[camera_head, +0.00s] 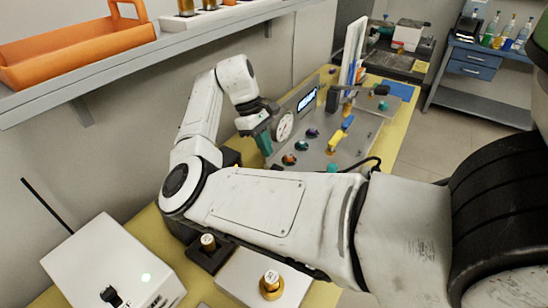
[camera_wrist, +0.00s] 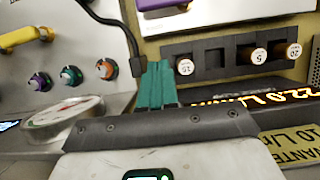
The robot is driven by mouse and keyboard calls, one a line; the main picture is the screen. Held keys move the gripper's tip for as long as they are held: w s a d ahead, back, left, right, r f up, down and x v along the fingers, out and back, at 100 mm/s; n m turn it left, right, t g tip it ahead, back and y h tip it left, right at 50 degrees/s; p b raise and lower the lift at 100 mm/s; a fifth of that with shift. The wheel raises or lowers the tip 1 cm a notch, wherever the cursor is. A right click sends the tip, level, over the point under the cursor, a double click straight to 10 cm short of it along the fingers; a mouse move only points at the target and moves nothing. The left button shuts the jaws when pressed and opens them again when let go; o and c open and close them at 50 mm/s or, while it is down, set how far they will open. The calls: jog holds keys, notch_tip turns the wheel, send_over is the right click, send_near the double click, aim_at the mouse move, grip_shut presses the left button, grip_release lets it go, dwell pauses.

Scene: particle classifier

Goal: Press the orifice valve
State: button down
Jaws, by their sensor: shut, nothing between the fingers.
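A grey control panel (camera_head: 330,150) carries a row of small round knobs: one orange (camera_head: 289,159), one teal-green (camera_head: 302,146) and one purple (camera_head: 312,133). A yellow handle (camera_head: 341,134) sits to their right. I cannot read which control is the orifice valve. My gripper (camera_head: 265,148) has teal fingers shut and empty, beside the round dial gauge (camera_head: 284,126) and left of the knobs. In the wrist view the shut fingers (camera_wrist: 156,82) are apart from the purple (camera_wrist: 40,82), teal (camera_wrist: 71,76) and orange (camera_wrist: 106,68) knobs; the gauge (camera_wrist: 62,118) is lower left.
A black holder (camera_wrist: 232,55) with brass-coloured numbered pieces shows in the wrist view. A shelf (camera_head: 180,45) with an orange tray (camera_head: 75,45) overhangs the wall side. A white box (camera_head: 110,265) stands at front left. A black cable (camera_wrist: 108,20) runs beside the panel.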

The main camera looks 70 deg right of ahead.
jog(key=s+f, duration=0.2)
jog(key=s+a+f+p, duration=0.1)
jog(key=s+f, duration=0.1)
jog(key=f, duration=0.1)
jog(key=s+f+p, duration=0.1)
jog(key=s+f, duration=0.1)
jog(key=f, duration=0.1)
jog(key=shift+a, duration=0.25)
jog(key=shift+s+a+f, duration=0.1)
jog(key=shift+s+a, duration=0.05)
jog(key=shift+s, duration=0.45)
